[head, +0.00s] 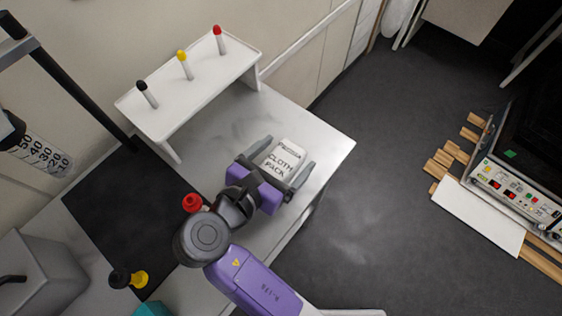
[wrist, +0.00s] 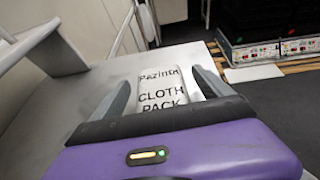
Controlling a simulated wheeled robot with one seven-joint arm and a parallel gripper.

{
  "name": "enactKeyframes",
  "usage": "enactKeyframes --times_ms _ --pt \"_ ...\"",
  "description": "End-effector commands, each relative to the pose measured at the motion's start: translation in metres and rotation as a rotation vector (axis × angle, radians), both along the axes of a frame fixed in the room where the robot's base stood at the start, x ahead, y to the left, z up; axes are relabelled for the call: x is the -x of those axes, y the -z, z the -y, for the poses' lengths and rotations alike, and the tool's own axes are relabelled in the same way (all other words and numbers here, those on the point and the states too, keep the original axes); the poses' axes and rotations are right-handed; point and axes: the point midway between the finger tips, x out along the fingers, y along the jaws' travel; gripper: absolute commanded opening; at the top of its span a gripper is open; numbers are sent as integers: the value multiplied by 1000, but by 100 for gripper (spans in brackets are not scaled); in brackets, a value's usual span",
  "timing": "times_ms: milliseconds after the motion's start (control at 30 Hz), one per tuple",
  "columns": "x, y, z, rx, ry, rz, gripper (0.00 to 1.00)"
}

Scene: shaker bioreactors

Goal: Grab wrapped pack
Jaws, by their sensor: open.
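The wrapped pack (head: 284,158) is a white packet with dark lettering that reads "CLOTH PACK". It lies on the light marble-look counter near its right end. My gripper (head: 285,153) is open, with one grey finger on each side of the pack. The wrist view also shows the pack (wrist: 162,92) between the two fingers (wrist: 163,88), its near end hidden behind the gripper's body. I cannot tell whether the fingers touch the pack.
A white raised shelf (head: 190,95) with black, yellow and red-capped tubes stands behind the pack. A black mat (head: 125,215) covers the counter to the left. A red-topped item (head: 192,203) is close to my arm. The counter's right edge (head: 340,160) is near the pack.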

Motion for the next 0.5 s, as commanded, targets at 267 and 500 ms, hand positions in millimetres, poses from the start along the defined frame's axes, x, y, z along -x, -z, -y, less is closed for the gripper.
enactKeyframes --times_ms 267,500 --pt "0 0 0 0 0 0 73" --pt "0 0 0 0 0 0 26"
